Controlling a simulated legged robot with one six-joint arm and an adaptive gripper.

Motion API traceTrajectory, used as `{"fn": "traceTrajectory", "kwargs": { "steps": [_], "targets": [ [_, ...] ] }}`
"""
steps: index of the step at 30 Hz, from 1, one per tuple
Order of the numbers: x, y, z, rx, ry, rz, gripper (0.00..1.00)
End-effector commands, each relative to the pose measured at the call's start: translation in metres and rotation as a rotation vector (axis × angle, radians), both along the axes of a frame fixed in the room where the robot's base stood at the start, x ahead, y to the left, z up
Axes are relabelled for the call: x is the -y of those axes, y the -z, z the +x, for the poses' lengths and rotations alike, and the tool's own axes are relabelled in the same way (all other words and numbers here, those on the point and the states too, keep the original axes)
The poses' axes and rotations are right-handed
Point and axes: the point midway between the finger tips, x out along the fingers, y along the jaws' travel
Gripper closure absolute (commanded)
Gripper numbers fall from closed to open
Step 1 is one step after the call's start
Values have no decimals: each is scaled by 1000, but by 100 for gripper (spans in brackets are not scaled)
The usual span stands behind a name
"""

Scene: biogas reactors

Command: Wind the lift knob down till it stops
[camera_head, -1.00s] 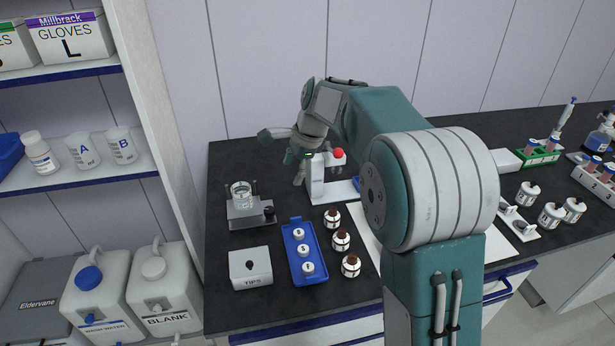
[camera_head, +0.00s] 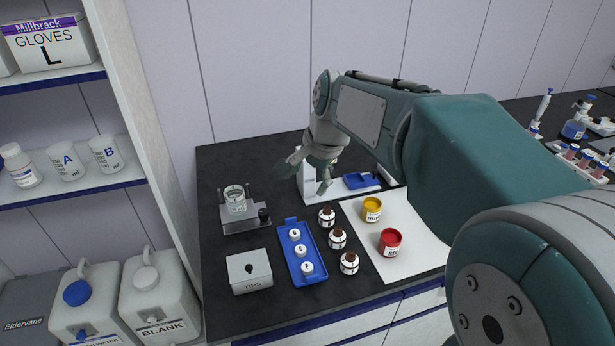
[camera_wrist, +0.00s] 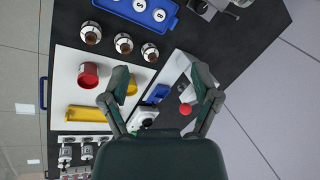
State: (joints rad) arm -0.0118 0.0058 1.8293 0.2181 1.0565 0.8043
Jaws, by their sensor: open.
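The lift is a small grey stand (camera_head: 240,224) at the left of the dark bench, with a glass beaker (camera_head: 235,200) of clear liquid on its top. The dark lift knob (camera_head: 264,214) sticks out of its right side. The wrist view shows the open fingers (camera_wrist: 163,80) with nothing held.
The white device (camera_head: 310,190) is partly hidden by my gripper; its red top (camera_wrist: 185,108) shows between the fingers. A blue tray (camera_head: 285,253), brown-capped bottles (camera_head: 337,238), a tips box (camera_head: 250,271), and yellow (camera_head: 372,209) and red (camera_head: 390,242) jars stand nearby. A shelf wall (camera_head: 140,110) rises at left.

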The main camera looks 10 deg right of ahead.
Motion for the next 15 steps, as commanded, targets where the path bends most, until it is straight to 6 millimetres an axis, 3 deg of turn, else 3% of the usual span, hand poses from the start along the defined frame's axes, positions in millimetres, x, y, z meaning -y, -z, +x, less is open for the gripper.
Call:
{"fn": "traceTrajectory", "kwargs": {
  "steps": [10, 15],
  "targets": [
    [-2, 2, 5, -9, 14, 7, 21],
    [-11, 22, 43, -84, 139, 73, 21]
  ]
}}
